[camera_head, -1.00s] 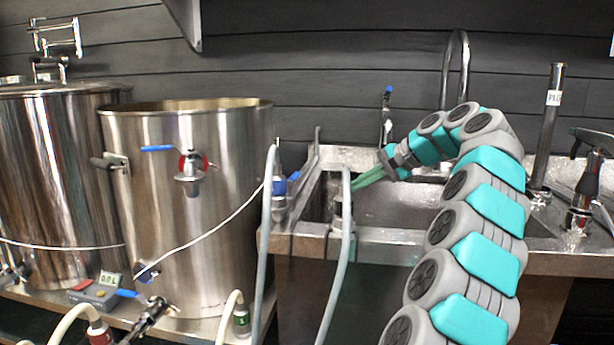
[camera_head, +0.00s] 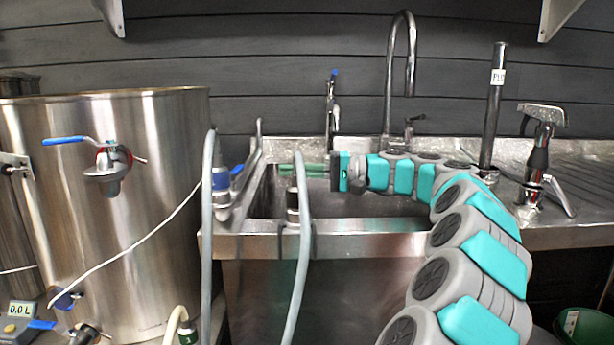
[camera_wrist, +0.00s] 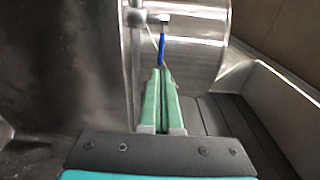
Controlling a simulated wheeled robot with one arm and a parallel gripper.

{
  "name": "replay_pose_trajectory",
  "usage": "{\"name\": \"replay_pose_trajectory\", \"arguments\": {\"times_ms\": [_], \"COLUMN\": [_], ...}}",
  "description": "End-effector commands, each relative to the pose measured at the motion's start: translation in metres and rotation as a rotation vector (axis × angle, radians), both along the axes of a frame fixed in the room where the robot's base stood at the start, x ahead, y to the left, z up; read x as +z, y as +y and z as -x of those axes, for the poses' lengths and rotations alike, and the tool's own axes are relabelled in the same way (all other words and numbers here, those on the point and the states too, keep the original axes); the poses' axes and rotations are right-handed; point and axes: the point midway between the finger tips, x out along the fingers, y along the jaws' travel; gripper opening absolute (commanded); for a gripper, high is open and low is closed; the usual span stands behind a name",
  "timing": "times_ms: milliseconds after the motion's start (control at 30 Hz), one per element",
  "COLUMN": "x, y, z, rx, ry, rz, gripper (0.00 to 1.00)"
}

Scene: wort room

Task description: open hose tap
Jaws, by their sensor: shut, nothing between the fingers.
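A tap with a blue lever (camera_head: 237,170) and a blue collar (camera_head: 221,179) stands at the sink's left edge, beside a grey hose (camera_head: 207,230). My gripper (camera_head: 281,169) points left over the sink basin. Its green fingers are shut and empty, and stop to the right of the blue lever with a gap. A second hose (camera_head: 303,220) partly covers the fingers. In the wrist view a blue lever (camera_wrist: 162,47) lies just beyond the closed fingertips (camera_wrist: 161,72); contact cannot be told there.
A steel kettle (camera_head: 130,230) with its own blue-handled valve (camera_head: 63,141) stands left of the sink (camera_head: 350,245). Behind the basin are a slim blue-topped tap (camera_head: 333,105) and a tall curved faucet (camera_head: 388,75).

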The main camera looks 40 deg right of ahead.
Motion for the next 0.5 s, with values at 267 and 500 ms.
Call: {"name": "replay_pose_trajectory", "arguments": {"times_ms": [267,500], "x": [-0.002,0.000], "y": [0.042,0.059], "z": [-0.032,-0.046], "rx": [0.003,0.001], "ry": [0.003,0.000], "rz": [0.002,0.001], "gripper": [0.00,0.00]}}
